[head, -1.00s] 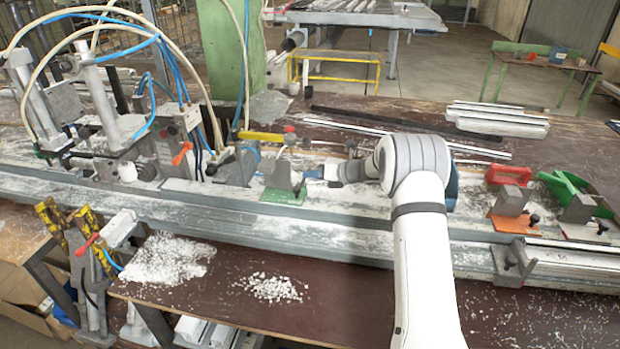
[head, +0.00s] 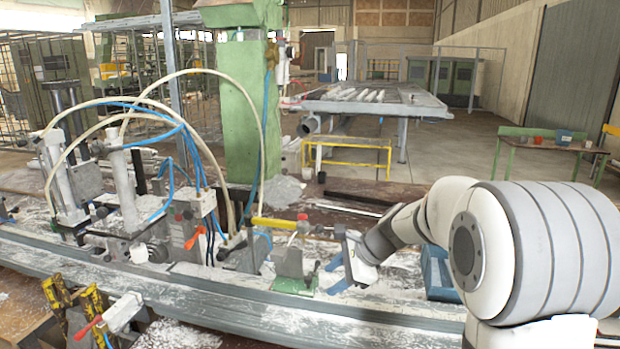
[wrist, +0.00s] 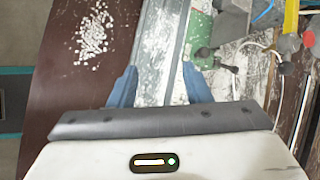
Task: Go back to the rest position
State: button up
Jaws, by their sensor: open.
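My gripper (head: 338,277) is open in the head view, at the end of my white and grey arm. It is over the long grey rail (head: 230,309), just right of the clamp on the green base (head: 293,285). In the wrist view my two blue fingers (wrist: 157,88) stand wide apart with nothing between them. Below them lies the rail (wrist: 165,45), dusted with white. The clamp on the green base (wrist: 200,38) shows beyond the right finger. My arm hides the right part of the bench in the head view.
A pneumatic clamp unit (head: 120,190) with hoses stands on the left of the rail. A green column (head: 240,110) rises behind it. A blue box (head: 438,275) is right of my gripper. White chips (wrist: 93,38) lie on the brown bench top. Open floor (head: 470,150) lies behind.

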jog(key=s+d+n+h, duration=0.3)
jog(key=s+n, duration=0.5)
jog(key=s, duration=0.6)
jog(key=s+d+n+h, duration=0.4)
jog(key=s+d+n, duration=0.2)
jog(key=s, duration=0.7)
jog(key=shift+s+d+r+n, duration=0.15)
jog(key=shift+s+r+n, duration=0.2)
jog(key=shift+n, duration=0.75)
